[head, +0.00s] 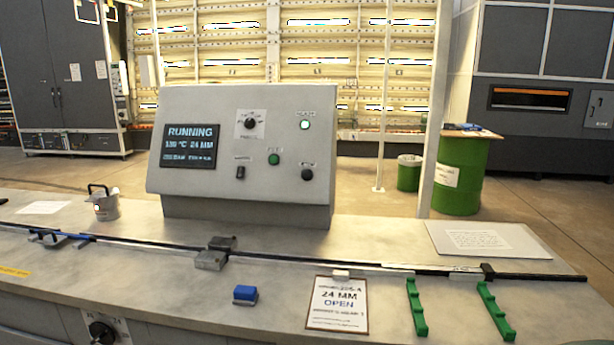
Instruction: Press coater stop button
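The coater's sloped grey control panel (245,150) stands on the workbench near the middle of the head view. Its screen (190,146) reads "RUNNING". A green button (274,159) sits low in the middle of the panel. A black round button or knob (307,174) is to its lower right; its label is too small to read. A black dial (250,123), a small dark switch (240,172) and a lit green lamp (305,125) are also on the panel. Neither of my grippers shows in the head view, and nothing touches the panel.
The bench (380,245) carries a long dark rail, a grey pot (105,205), a blue block (245,294), a "24 MM OPEN" card (338,303), green racks (416,308) and a white sheet (485,241). A green drum (461,175) stands behind.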

